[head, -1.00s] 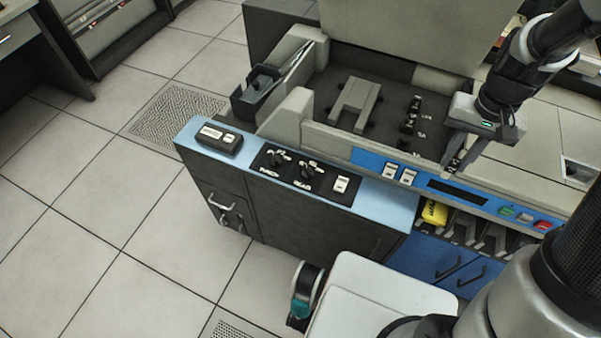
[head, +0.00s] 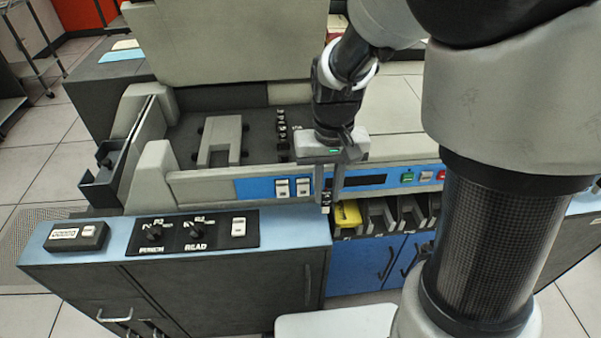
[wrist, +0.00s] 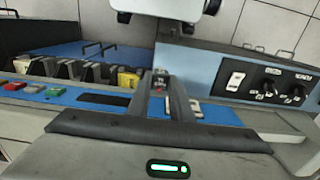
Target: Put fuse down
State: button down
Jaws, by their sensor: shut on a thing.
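My gripper (head: 328,188) points down in front of the blue strip of the machine, above the front ledge. It is shut on the fuse (head: 326,198), a small dark piece that shows low between the fingertips. In the wrist view the fuse (wrist: 159,80) sits between the two fingers of my gripper (wrist: 162,88), dark with a little red and a pale spot. The fingers hide much of it. I cannot tell whether the fuse touches anything below.
A yellow piece (head: 347,214) sits in the leftmost of several open bins (head: 381,215), just right of the gripper. A light blue counter (head: 290,226) with a black knob panel (head: 180,232) lies to the left. A grey bracket (head: 220,140) stands in the machine bed behind.

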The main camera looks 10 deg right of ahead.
aim_at(325, 211)
jog(key=shift+f+b, duration=0.95)
jog(key=shift+f, duration=2.65)
jog(key=shift+f, duration=0.2)
jog(key=c, duration=1.6)
grip_release()
jog(key=shift+r, duration=0.1)
notch_tip(325, 211, up, 12)
jog(key=p, duration=0.4)
jog(key=shift+r, duration=0.2)
jog(key=s+d+r+t, duration=0.1)
jog(key=s+r+t, duration=0.1)
jog(key=s+r, duration=0.2)
jog(key=s+d+r+t, duration=0.1)
jog(key=s+r, duration=0.2)
jog(key=r, duration=0.1)
jog(key=s+d+r+t, duration=0.1)
jog(key=s+r+t, duration=0.1)
jog(key=s+r, duration=0.2)
jog(key=shift+s+d+r+t, duration=0.15)
jog(key=shift+s+d+t, duration=0.15)
jog(key=shift+s, duration=0.05)
